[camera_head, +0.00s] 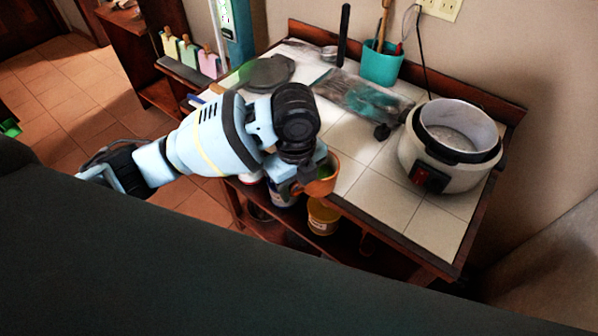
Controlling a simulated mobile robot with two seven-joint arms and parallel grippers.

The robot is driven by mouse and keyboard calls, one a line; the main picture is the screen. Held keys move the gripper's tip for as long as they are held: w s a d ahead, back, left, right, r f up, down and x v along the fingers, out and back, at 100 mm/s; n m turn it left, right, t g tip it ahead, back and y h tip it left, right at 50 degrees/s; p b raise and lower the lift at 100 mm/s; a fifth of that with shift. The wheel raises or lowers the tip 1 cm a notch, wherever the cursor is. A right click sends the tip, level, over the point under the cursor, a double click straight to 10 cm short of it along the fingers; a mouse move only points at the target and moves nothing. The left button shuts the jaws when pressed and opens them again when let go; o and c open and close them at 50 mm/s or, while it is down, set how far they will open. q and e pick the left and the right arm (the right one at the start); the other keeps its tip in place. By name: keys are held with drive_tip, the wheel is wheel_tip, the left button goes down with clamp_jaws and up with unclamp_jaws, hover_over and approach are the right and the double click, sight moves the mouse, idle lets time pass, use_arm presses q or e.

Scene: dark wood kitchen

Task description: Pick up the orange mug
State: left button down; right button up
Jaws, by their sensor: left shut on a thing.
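The orange mug (329,183) is at the front edge of the tiled counter, with a green inside partly showing. My left gripper (308,184) is at the mug's left side and is shut on it. The gripper and wrist hide the mug's left part. I cannot tell whether the mug touches the counter. My right gripper is not in view.
A rice cooker (448,148) stands on the right of the tiled counter (385,205). A teal utensil holder (381,64), a plastic bag (362,97) and a dark round lid (267,73) are farther back. A lower shelf holds a yellow container (322,217).

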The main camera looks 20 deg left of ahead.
use_arm(q)
drive_tip(key=s, duration=0.7)
drive_tip(key=shift+s+d+r, duration=0.35)
idle(0.5)
drive_tip(key=w+a+r+n, duration=0.2)
drive_tip(key=w+a+n, duration=0.1)
drive_tip(key=n, duration=0.9)
drive_tip(key=w+a+r+n, duration=0.2)
drive_tip(key=a+n, duration=0.4)
drive_tip(key=n, duration=0.7)
drive_tip(key=shift+w+r, duration=0.2)
drive_tip(key=shift+w, duration=0.5)
